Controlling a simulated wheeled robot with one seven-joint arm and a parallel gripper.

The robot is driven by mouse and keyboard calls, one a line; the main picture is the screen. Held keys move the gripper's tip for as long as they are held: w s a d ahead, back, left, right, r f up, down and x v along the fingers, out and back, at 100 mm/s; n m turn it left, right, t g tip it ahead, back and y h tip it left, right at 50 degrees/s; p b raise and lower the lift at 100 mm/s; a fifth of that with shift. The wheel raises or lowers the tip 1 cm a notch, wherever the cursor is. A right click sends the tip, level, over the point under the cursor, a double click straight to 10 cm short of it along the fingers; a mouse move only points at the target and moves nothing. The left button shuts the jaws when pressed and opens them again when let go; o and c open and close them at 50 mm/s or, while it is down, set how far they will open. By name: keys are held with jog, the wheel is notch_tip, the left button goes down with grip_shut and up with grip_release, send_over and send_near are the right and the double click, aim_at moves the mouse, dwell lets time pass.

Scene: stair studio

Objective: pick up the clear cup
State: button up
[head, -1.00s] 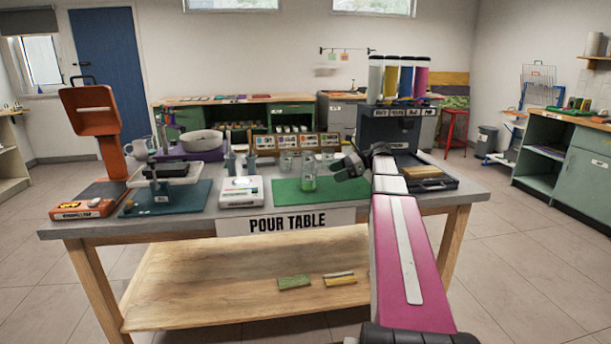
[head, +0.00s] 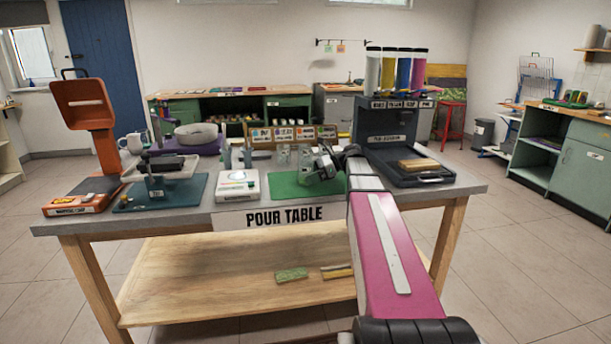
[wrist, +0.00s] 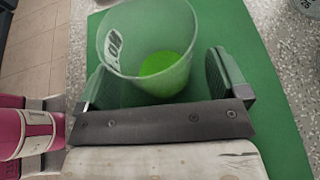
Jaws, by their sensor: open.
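The clear cup (wrist: 150,45) stands upright on the green mat (wrist: 250,80) in the wrist view, with a white label on its side and green at its bottom. My gripper (wrist: 160,75) is open, with one finger on each side of the cup's lower part. I cannot tell whether either finger touches it. In the head view my gripper (head: 323,167) is over the green mat (head: 290,189) on the pour table and mostly hides the cup.
Other clear cups (head: 283,156) stand behind the mat. A white scale-like device (head: 237,186) is to the left. A dark dispenser (head: 387,130) with several colour tubes and a tray (head: 425,178) stand to the right. An orange stand (head: 100,150) is far left.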

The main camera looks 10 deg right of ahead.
jog(key=shift+a+f, duration=0.25)
jog(key=shift+a, duration=0.35)
jog(key=shift+c, duration=0.3)
jog(key=c, duration=1)
jog(key=shift+o, duration=0.2)
jog(key=shift+r, duration=0.2)
